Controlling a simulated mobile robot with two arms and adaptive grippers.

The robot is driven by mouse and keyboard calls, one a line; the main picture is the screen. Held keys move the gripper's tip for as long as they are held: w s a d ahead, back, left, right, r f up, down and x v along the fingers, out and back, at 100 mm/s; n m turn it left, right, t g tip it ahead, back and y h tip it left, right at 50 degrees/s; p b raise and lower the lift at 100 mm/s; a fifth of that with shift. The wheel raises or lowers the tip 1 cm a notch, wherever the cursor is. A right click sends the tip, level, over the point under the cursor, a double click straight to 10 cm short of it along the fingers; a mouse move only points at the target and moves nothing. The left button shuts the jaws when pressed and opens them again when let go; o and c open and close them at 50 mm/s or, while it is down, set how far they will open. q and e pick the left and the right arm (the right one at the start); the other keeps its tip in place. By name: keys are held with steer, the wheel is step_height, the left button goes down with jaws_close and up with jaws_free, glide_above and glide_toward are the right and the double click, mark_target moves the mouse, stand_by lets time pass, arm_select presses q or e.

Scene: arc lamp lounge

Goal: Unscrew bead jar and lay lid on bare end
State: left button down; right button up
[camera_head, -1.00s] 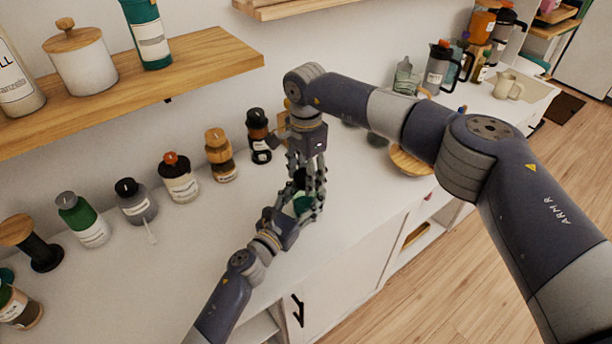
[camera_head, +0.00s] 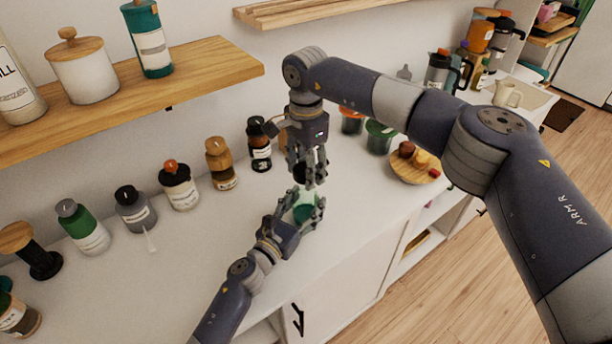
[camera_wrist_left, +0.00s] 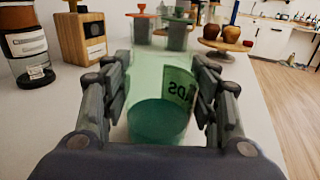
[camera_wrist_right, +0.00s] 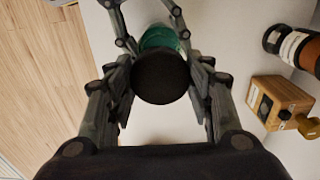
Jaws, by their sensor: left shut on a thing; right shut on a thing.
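The bead jar (camera_head: 304,212) is clear greenish, with green contents low inside and a label partly reading "ADS" in the left wrist view (camera_wrist_left: 160,122). It is upright on the white counter, and my left gripper (camera_head: 307,201) is shut around its sides. The dark round lid (camera_head: 301,173) is in my right gripper (camera_head: 307,181), which points down from above and is shut on it. The lid is held above the jar, apart from it. In the right wrist view the lid (camera_wrist_right: 161,77) covers part of the jar (camera_wrist_right: 159,38).
A round wooden board (camera_head: 412,170) with fruit is at right. A wooden box (camera_wrist_right: 277,102) is near the right gripper. The front-left counter is mostly clear.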

arm_select(q)
steer(key=c, duration=0.5)
jaws_free()
steer(key=shift+f, duration=0.1)
steer(key=shift+s, duration=0.1)
